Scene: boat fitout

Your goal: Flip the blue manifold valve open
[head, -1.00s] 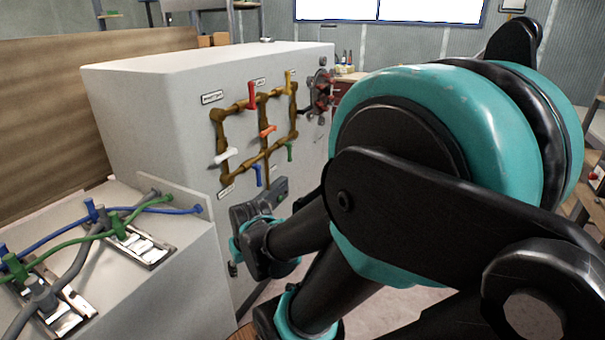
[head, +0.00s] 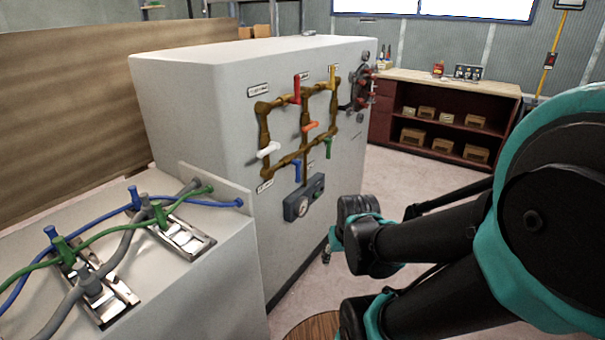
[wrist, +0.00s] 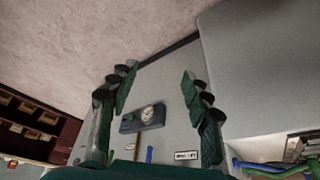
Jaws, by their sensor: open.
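The blue manifold valve (head: 297,171) is a small lever on the lower run of the brown pipework, on the face of the grey cabinet. It hangs roughly straight down. In the wrist view, a blue lever (wrist: 149,154) shows upright at the bottom, beyond the gauge box. My gripper (wrist: 158,80) is open and empty, with its fingers spread on either side of the gauge box in that view. In the head view, my gripper (head: 350,213) is right of the gauge box and apart from the cabinet; its fingertips are hard to make out.
Red, yellow, orange, white and green levers surround the blue one on the pipework (head: 264,125). A gauge box (head: 303,198) sits below. A bench (head: 150,195) with hoses and metal brackets stands front left. A red-brown shelf unit (head: 440,90) stands behind.

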